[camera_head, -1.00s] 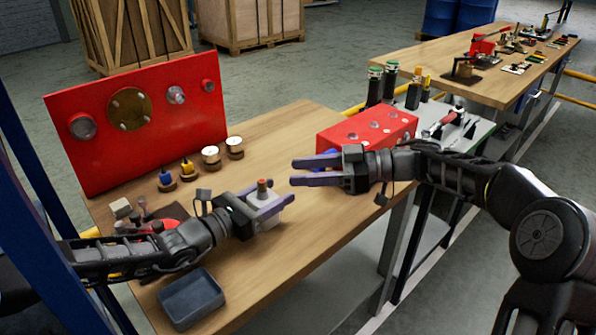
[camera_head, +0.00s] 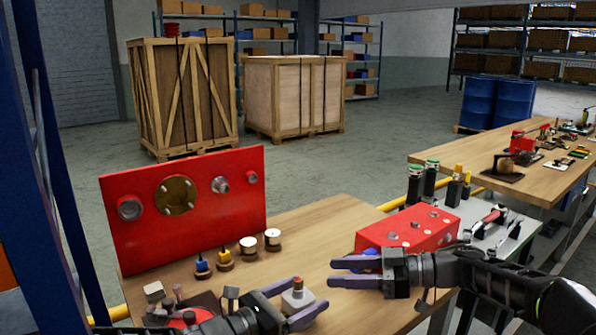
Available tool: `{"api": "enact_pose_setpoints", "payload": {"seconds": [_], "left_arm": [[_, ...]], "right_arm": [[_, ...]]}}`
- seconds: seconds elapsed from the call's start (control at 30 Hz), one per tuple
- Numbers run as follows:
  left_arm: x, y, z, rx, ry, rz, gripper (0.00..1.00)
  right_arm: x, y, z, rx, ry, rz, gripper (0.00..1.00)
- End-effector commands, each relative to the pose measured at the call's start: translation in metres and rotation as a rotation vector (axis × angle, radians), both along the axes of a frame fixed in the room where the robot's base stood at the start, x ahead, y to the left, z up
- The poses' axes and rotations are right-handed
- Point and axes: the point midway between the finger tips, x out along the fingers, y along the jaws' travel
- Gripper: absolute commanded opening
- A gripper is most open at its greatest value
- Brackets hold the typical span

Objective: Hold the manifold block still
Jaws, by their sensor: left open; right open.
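A red block (camera_head: 408,231) with several round fittings on its top stands at the right end of the wooden bench; it looks like the manifold block, though I cannot be certain. My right gripper (camera_head: 342,272) is open in front of its near left side, fingers pointing left; I cannot tell if they touch it. A blue part (camera_head: 368,252) shows behind the upper finger. A small pale grey block (camera_head: 297,299) with a red top stands on the bench. My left gripper (camera_head: 307,303) is open with its fingers around this grey block; contact is unclear.
A red upright panel (camera_head: 185,208) with round ports stands at the bench's back left. Yellow and white-topped parts (camera_head: 248,248) sit before it. Dark cylinders (camera_head: 430,180) stand behind the red block. Bare wood (camera_head: 320,225) lies between.

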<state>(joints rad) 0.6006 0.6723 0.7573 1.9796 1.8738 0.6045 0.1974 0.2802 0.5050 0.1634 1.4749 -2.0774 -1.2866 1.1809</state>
Motion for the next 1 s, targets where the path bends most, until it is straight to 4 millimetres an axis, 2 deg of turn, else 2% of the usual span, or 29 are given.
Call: {"api": "enact_pose_setpoints", "payload": {"seconds": [0.3, 0.5, 0.67, 1.0], "left_arm": [[-0.037, 0.053, -0.001, 0.005, 0.000, 0.006, 0.79], [-0.056, 0.077, -0.001, 0.004, 0.000, 0.003, 0.79], [-0.062, 0.082, -0.001, 0.000, 0.001, 0.000, 0.79], [-0.061, 0.083, 0.000, 0.011, -0.012, 0.000, 0.79]], "right_arm": [[0.000, 0.000, 0.000, 0.000, 0.000, 0.000, 0.43], [0.000, 0.000, 0.000, 0.000, 0.000, 0.000, 0.43], [0.000, 0.000, 0.000, 0.000, 0.000, 0.000, 0.43], [0.001, 0.000, 0.001, 0.001, -0.006, -0.007, 0.43]]}}
